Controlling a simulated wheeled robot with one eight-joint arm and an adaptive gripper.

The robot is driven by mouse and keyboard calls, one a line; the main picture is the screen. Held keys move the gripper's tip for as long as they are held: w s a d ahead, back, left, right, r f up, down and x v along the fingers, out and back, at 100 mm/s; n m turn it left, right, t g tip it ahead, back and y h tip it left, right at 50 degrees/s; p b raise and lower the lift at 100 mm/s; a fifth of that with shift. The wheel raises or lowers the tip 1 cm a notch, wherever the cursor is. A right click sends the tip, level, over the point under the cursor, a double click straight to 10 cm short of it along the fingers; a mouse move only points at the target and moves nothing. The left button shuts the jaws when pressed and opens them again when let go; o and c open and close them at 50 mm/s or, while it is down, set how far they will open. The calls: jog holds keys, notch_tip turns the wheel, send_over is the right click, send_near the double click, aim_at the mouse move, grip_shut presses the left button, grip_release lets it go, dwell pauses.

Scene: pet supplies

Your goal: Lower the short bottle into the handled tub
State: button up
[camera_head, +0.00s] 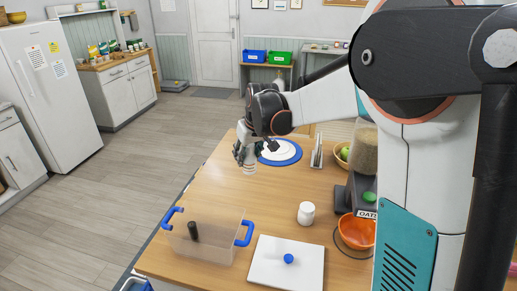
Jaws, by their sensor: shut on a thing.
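My gripper (245,155) is over the far left part of the wooden table, pointing down. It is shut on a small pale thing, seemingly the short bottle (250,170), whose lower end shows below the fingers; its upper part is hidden. The handled tub (222,247) is clear with blue handles and stands at the table's near left. A dark upright cylinder (193,231) is inside it, at the left. The gripper and the pale thing are beyond the tub, apart from it.
A white jar (306,213) stands right of the tub. A white board with a blue knob (288,258) lies in front of it. An orange bowl (356,233) and a dispenser are at the right. A blue-rimmed plate (291,154) lies behind the gripper. The table between gripper and tub is clear.

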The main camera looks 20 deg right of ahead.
jog(key=s+a+f+b, duration=0.2)
jog(key=s+a+f, duration=0.1)
jog(key=a, duration=0.5)
jog(key=s+a+f+b, duration=0.2)
jog(key=s+a+f, duration=0.1)
jog(key=a, duration=0.6)
jog(key=shift+s+f, duration=0.15)
jog(key=shift+s, duration=0.35)
jog(key=shift+w, duration=0.15)
jog(key=shift+w, duration=0.2)
jog(key=shift+f, duration=0.1)
notch_tip(320, 180, down, 10)
jog(key=b, duration=0.7)
dwell(1.0)
jog(key=shift+f+b, duration=0.6)
jog(key=shift+f, duration=0.2)
dwell(0.8)
jog(key=o, duration=1.2)
